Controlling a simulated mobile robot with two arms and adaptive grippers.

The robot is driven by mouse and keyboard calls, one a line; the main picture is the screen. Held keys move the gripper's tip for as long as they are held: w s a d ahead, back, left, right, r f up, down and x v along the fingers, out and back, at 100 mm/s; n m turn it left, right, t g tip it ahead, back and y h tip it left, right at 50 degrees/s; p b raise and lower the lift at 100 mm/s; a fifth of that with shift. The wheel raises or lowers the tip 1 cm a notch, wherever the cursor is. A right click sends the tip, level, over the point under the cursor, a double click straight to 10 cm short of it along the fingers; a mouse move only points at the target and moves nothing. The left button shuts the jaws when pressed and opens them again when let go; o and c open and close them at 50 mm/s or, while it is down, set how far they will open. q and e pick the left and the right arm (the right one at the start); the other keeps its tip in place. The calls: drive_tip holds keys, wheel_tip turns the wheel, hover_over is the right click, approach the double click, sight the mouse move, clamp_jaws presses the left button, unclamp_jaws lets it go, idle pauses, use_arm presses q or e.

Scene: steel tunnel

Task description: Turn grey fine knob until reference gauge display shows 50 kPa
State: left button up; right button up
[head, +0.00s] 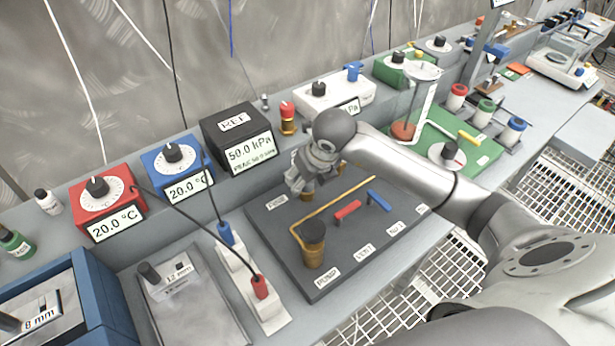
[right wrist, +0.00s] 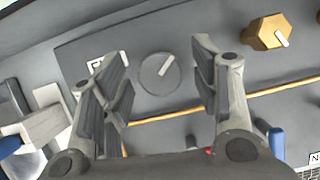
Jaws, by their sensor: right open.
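The reference gauge (head: 237,138) is a black box marked REF at the back of the bench, and its display reads 50.0 kPa. My right gripper (head: 303,186) is over the far left part of the dark grey pump board (head: 385,234) and hides the knob in the head view. In the right wrist view the grey round knob (right wrist: 158,73) with a white pointer mark lies between the spread fingers of my right gripper (right wrist: 160,88). The fingers are open, with clear gaps on both sides of the knob. My left gripper is not in view.
A brass pump post with a black top (head: 313,246) stands at the board's front left. A thin brass pipe (head: 345,204), a red lever (head: 347,210) and a blue lever (head: 379,201) are close by. A brass hexagonal piece (right wrist: 268,32) sits right of the gripper.

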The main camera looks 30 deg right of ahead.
drive_tip(key=shift+s+r, duration=0.1)
drive_tip(key=shift+r, duration=0.1)
drive_tip(key=v, duration=1.1)
drive_tip(key=shift+r, duration=0.3)
